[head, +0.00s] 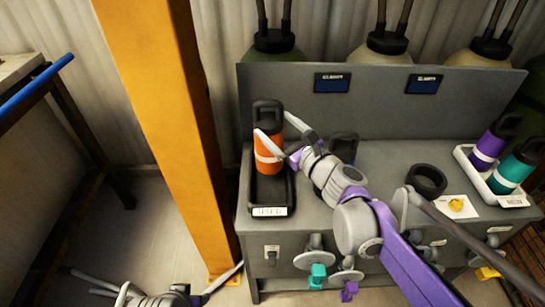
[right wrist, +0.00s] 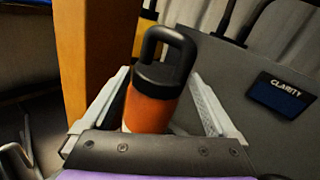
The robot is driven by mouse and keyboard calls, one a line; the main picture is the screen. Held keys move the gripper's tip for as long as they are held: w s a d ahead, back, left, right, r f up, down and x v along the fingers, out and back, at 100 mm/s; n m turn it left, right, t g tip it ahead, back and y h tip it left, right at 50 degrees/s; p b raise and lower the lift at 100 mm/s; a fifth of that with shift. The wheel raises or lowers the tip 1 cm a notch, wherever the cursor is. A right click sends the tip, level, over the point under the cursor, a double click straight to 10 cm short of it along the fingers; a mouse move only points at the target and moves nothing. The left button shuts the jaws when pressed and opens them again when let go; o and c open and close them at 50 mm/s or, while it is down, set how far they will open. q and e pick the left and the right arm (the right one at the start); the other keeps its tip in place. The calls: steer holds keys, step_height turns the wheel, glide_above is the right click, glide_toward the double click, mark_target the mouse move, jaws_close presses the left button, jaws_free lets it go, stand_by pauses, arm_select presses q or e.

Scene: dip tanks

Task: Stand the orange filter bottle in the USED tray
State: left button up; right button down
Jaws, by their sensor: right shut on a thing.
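The orange filter bottle (head: 268,158) is upright, with a black cap and loop handle. My right gripper (head: 285,140) is shut on its body, one finger on each side. The right wrist view shows the bottle (right wrist: 150,112) between both fingers; its lower part is hidden. The black USED tray (head: 285,195), labelled at its front edge, lies at the left end of the grey bench. The bottle is over the back half of this tray; I cannot tell whether its base touches the floor. My left gripper (head: 222,280) is low at the bottom edge, partly cut off.
An orange post (head: 170,110) stands close left of the bench. A white tray (head: 468,163) at right holds a purple bottle (head: 491,141) and a teal bottle (head: 515,168). A black ring (head: 427,180) and a black-handled object (head: 343,146) are on the bench. Valves line its front.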

step_height(320, 180, down, 6)
steer(key=b, duration=0.1)
steer(key=shift+f, duration=0.15)
